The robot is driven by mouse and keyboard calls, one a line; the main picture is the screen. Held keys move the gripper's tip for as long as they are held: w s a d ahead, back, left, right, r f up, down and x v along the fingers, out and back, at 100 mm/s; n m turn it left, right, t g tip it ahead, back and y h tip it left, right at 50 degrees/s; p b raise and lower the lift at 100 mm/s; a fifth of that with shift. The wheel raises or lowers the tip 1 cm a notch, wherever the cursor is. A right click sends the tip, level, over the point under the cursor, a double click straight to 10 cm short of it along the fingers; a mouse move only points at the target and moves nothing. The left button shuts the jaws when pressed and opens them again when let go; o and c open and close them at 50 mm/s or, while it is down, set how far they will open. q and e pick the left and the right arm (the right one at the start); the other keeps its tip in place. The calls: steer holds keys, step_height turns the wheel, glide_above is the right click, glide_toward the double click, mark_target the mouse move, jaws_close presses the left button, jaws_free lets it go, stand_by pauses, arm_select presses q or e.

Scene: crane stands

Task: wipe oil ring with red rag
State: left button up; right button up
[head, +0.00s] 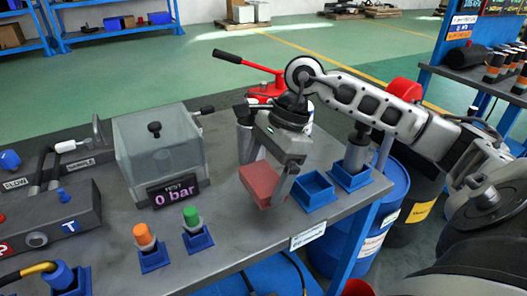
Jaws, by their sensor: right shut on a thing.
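The red rag (261,186) shows as a dull red block above the grey bench top (235,235). My right gripper (265,172) points down and is shut on the rag, with one finger on each side of it. I cannot tell whether the rag's underside touches the bench. No oil ring can be made out; the rag and gripper hide part of the bench top. My left gripper is not in view.
An empty blue tray (313,203) sits just right of the rag, beside a blue holder (352,184) with a grey cylinder. Left stand orange (144,236) and green (191,215) capped parts and a clear test box (135,151) with a "0 bar" display.

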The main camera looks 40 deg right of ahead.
steer(key=shift+r+p, duration=0.8)
steer(key=shift+r, duration=0.85)
